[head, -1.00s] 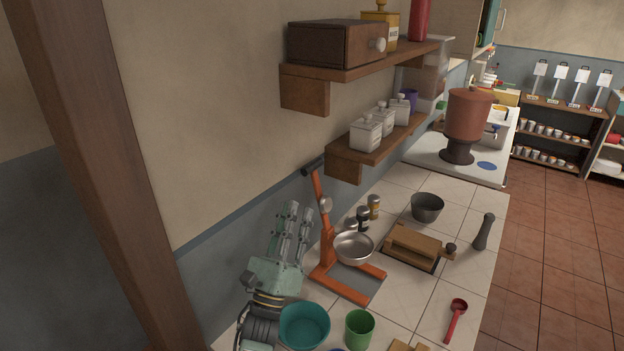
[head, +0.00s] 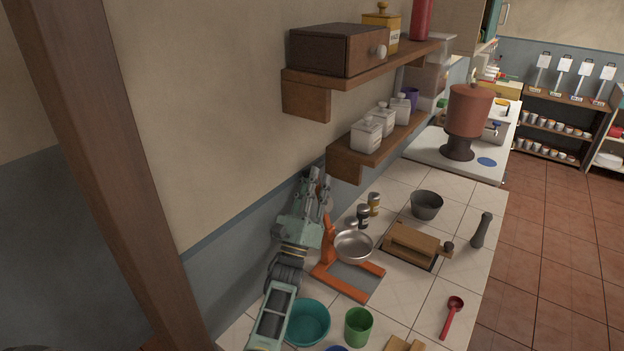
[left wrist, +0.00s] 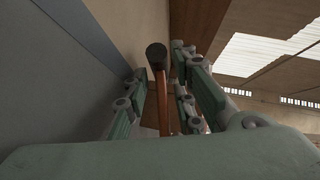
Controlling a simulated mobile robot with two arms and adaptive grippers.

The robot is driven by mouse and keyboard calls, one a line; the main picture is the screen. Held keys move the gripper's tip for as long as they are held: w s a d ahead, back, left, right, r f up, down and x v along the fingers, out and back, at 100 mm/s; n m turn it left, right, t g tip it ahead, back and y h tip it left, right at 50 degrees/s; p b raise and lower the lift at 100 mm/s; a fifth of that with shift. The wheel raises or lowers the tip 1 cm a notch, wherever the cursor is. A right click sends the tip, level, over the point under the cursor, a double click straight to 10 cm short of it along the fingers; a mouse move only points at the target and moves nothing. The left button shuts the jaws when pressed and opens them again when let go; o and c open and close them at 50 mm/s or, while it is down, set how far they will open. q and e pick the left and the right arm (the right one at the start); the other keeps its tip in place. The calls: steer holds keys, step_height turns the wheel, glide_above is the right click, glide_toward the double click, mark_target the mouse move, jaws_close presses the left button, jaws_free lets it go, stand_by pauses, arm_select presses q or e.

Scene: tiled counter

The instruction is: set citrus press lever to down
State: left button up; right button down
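The orange citrus press stands on the tiled counter, its base (head: 372,273) flat and its metal bowl (head: 354,246) beside the upright post (head: 330,238). Its lever is mostly hidden behind my left gripper (head: 317,184) in the head view. In the left wrist view, the lever's orange rod (left wrist: 163,102) and black grip (left wrist: 156,56) show between the fingers of my left gripper (left wrist: 159,62), pointing up. The fingers are apart, with gaps visible beside the lever. My right gripper is in neither view.
A teal bowl (head: 306,323) and green cup (head: 358,326) stand in front of the press. Spice jars (head: 374,204), a dark bowl (head: 426,205) and a wooden box (head: 411,243) are close by. The wall and the lower shelf (head: 346,166) border the lever area.

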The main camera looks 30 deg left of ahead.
arm_select(q)
steer(key=shift+c, duration=0.3)
jaws_close()
stand_by(0.3)
